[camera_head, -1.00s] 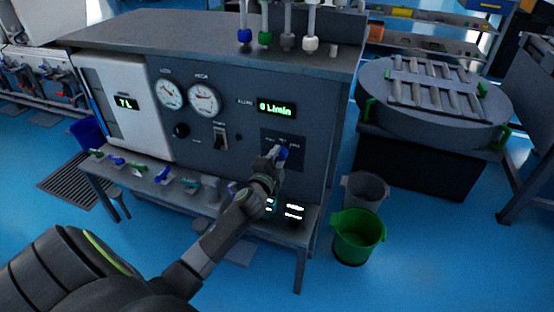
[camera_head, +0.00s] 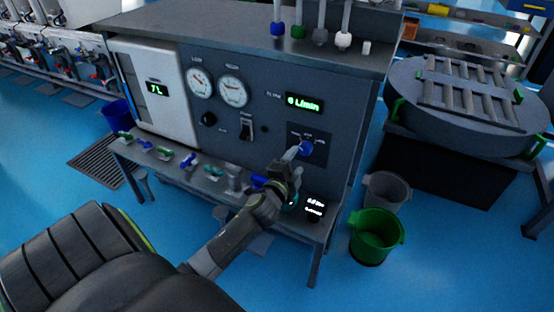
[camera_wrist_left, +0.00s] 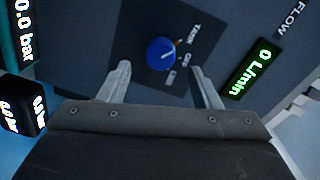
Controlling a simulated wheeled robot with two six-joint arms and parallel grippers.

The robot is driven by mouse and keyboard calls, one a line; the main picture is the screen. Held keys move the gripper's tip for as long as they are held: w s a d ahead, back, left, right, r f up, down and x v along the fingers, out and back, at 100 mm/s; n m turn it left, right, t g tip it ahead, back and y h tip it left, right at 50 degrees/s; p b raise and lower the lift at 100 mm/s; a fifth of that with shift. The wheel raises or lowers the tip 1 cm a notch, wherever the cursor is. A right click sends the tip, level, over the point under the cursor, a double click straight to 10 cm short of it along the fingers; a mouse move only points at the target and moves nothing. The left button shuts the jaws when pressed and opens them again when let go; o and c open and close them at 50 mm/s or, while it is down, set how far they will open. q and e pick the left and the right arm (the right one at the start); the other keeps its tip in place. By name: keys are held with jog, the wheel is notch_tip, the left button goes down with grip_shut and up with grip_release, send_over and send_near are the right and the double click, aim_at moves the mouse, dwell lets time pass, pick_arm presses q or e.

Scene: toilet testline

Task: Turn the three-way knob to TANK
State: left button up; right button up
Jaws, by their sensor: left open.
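The three-way knob (camera_head: 306,147) is round and blue. It sits on a dark square plate at the right of the grey panel front. In the left wrist view the knob (camera_wrist_left: 161,53) has a pale mark slanting to the upper right, seemingly toward the TANK label (camera_wrist_left: 195,37). The OFF and LINE labels run below TANK. My left gripper (camera_head: 291,158) is open and empty, just left of and below the knob in the head view. In the left wrist view its fingertips (camera_wrist_left: 161,68) lie either side of the knob, apart from it. My right gripper is not in view.
A flow display (camera_head: 304,104) reading 0 L/min sits above the knob. A narrow shelf (camera_head: 150,155) with several small coloured fittings runs along the panel's foot. A green bucket (camera_head: 375,235) and a grey bin (camera_head: 386,190) stand on the floor to the right.

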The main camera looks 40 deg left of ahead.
pick_arm(q)
jog(key=v, duration=1.2)
jog(key=shift+s+p, duration=0.3)
jog(key=shift+p, duration=0.1)
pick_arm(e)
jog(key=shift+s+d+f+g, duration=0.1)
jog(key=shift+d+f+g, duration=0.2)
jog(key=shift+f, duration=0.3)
